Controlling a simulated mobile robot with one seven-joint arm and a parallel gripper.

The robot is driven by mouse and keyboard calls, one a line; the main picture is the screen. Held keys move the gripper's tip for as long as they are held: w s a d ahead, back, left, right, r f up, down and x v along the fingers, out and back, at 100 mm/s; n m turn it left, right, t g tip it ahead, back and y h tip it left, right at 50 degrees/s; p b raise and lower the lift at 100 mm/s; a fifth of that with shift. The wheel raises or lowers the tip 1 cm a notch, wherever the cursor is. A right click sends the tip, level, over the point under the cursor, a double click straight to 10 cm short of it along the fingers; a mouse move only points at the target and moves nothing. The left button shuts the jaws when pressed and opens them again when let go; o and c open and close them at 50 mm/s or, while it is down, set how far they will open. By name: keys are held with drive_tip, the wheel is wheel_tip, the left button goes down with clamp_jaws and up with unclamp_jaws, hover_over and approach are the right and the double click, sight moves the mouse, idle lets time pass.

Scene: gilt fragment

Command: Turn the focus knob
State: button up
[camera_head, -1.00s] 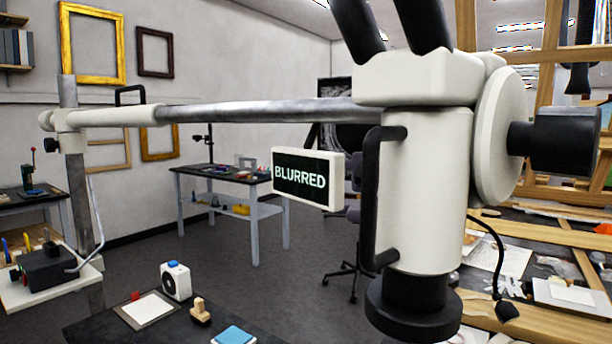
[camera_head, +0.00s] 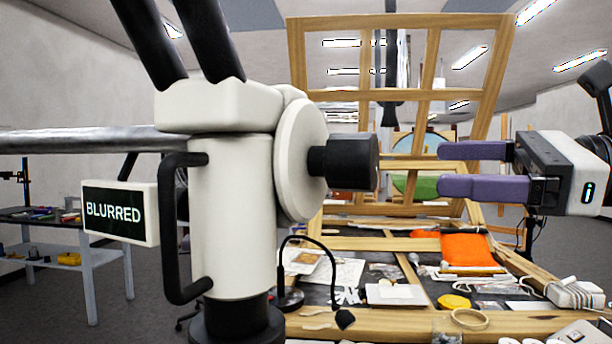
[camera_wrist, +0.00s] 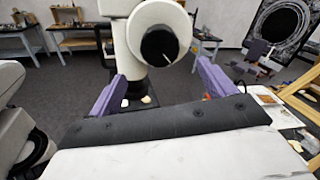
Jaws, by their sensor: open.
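The microscope head (camera_head: 232,180) is white, with black eyepieces on top and a sign (camera_head: 115,211) reading "BLURRED" at its left. The black focus knob (camera_head: 345,161) sticks out from a round white plate on its right side. In the wrist view the knob (camera_wrist: 160,46) is seen end-on, with a pale line on its face. My gripper (camera_head: 440,168) is at the right, its purple fingers open and pointing at the knob, with a clear gap between. In the wrist view the two fingertips (camera_wrist: 160,85) are spread below the knob and nothing is between them.
A wooden frame (camera_head: 440,100) stands behind the gripper. Below lies a cluttered worktable with an orange cloth (camera_head: 465,249), a yellow round item (camera_head: 453,302) and papers. A bent black lamp neck (camera_head: 335,270) rises near the microscope's base.

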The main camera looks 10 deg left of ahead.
sight(342, 164)
drive_tip(key=p+x, duration=0.2)
drive_tip(key=x, duration=1.1)
drive_tip(key=shift+a+p, duration=0.2)
drive_tip(key=shift+p, duration=0.15)
drive_tip(key=c, duration=1)
drive_tip(key=shift+m+b, duration=0.35)
drive_tip(key=shift+m, duration=2.45)
drive_tip(key=o, duration=1)
